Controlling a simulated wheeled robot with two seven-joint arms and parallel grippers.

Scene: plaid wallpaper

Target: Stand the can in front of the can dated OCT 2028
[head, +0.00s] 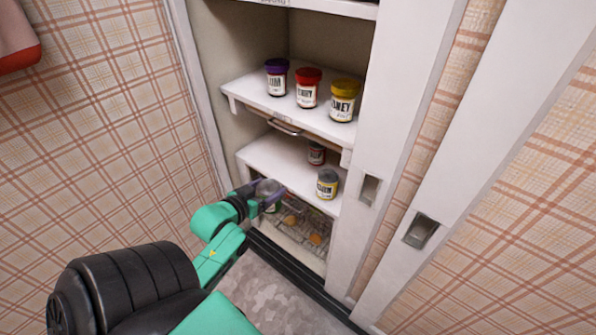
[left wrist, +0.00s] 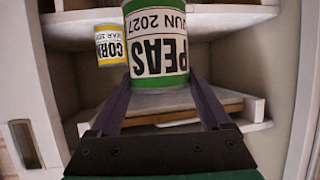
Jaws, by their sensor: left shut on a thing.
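My left gripper (head: 268,194) is shut on a peas can (left wrist: 158,42) with green bands and a white label reading PEAS, JUN 2027. In the head view the can's grey top (head: 267,186) shows at the front left of the middle shelf. I cannot tell whether the can touches the shelf. A yellow-and-white corn can (head: 327,186) stands at that shelf's right front; its label in the left wrist view (left wrist: 110,46) shows MAR, with the year hard to read. A red-labelled can (head: 316,153) stands farther back. No OCT 2028 label is readable. My right gripper is out of view.
The middle shelf (head: 268,155) has bare room at its back left. Above it, a shelf (head: 246,90) holds jars with purple (head: 277,64), red (head: 308,75) and yellow (head: 345,86) lids. A wire basket (head: 300,226) with round items is below. White door frames stand at right.

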